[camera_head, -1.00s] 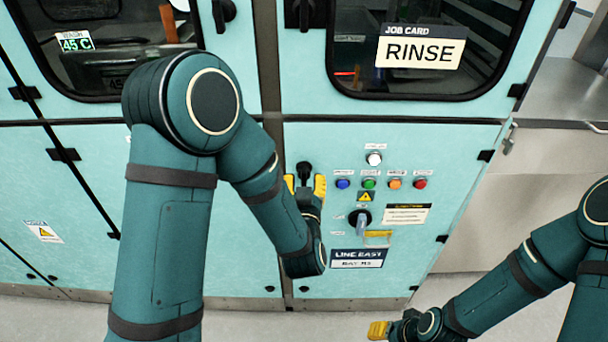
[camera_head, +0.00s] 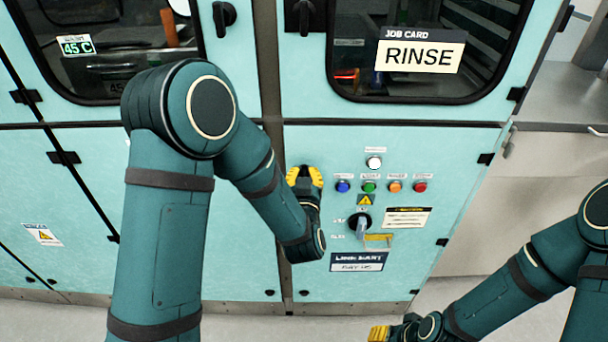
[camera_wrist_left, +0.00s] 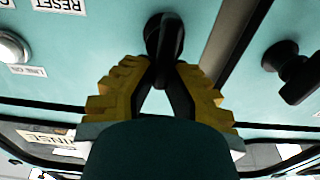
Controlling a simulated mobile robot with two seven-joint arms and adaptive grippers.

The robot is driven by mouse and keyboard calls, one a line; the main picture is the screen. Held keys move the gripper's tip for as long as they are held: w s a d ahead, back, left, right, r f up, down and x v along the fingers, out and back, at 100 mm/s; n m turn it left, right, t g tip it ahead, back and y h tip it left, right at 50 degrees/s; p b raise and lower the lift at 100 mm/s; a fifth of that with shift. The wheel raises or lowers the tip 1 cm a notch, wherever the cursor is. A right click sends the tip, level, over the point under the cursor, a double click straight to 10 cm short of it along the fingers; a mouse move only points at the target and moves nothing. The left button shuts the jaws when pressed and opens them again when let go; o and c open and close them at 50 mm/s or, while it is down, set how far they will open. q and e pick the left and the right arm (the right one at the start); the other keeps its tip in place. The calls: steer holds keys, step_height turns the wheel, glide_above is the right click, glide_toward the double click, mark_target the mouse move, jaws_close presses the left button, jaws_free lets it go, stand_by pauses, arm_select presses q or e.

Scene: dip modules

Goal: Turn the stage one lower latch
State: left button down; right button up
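The lower latch, a black knob with a lever, is on the left edge of the lower teal panel. In the left wrist view the latch (camera_wrist_left: 163,35) shows at top middle, its lever between my yellow fingertips. My left gripper (camera_head: 304,176) covers most of it in the head view. In the left wrist view the gripper's fingers (camera_wrist_left: 161,76) lean inward and close on the lever from both sides. My right gripper (camera_head: 379,333) is low at the bottom edge of the head view, away from the panel; its fingers are too cut off to judge.
Right of the latch are several coloured buttons (camera_head: 369,187), a rotary switch (camera_head: 359,225) and a nameplate (camera_head: 358,262). Above are a window with a RINSE card (camera_head: 419,56) and two more black latches (camera_head: 224,16) (camera_head: 303,16). Clear floor lies below.

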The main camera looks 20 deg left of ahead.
stand_by(0.3)
arm_select(q)
steer(key=m, duration=0.2)
steer(key=d+m, duration=0.1)
steer(key=m, duration=0.1)
steer(key=shift+w+f+m, duration=0.1)
steer(key=shift+w+m, duration=0.05)
steer(key=shift+m, duration=0.25)
steer(key=m, duration=0.3)
steer(key=shift+w+d+f+m+p, duration=0.1)
steer(key=shift+d+f+m+p, duration=0.1)
steer(key=shift+d+m+p, duration=0.15)
steer(key=m+p, duration=0.1)
steer(key=m, duration=0.2)
steer(key=f+m+p, duration=0.1)
steer(key=m, duration=0.2)
steer(key=f+m+p, duration=0.1)
steer(key=m, duration=0.2)
steer(key=shift+w+d, duration=0.15)
steer(key=shift+d, duration=0.2)
steer(key=shift+m, duration=0.35)
steer(key=c, duration=1)
jaws_free()
